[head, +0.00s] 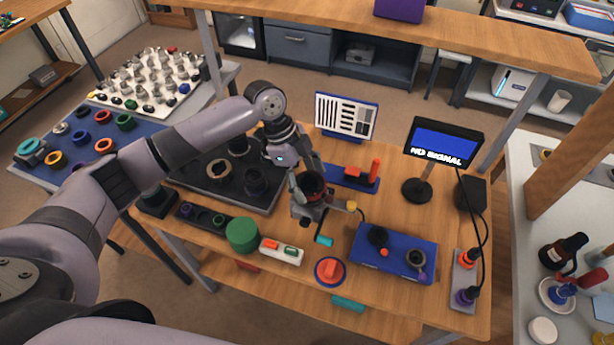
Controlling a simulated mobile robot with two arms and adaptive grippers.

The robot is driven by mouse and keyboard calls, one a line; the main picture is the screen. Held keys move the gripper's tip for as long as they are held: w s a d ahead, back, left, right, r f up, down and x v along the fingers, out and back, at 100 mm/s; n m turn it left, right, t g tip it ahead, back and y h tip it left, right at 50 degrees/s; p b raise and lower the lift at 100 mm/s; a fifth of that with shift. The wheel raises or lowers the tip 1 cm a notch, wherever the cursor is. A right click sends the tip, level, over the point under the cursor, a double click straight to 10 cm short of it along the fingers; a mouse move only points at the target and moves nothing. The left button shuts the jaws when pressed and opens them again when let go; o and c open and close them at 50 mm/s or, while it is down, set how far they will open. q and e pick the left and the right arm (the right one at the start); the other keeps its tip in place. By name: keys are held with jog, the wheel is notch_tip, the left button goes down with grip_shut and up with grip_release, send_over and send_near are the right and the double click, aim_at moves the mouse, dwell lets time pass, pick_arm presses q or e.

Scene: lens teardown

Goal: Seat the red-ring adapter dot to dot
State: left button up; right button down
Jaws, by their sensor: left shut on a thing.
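My left gripper (312,197) reaches in from the left and is shut on a dark round piece with a red band, which looks like the red-ring adapter (313,184). It holds the piece above the middle of the wooden table; I cannot tell any gap beneath it. No dot can be made out on it. My right gripper is not in view.
A dark tray with ring parts (207,190) lies left of the gripper. A green cylinder (242,235), a white block (282,252) and a red-topped round piece (331,270) stand along the front.

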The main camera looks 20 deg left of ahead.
pick_arm(q)
jog(key=shift+f, duration=0.55)
dwell(1.0)
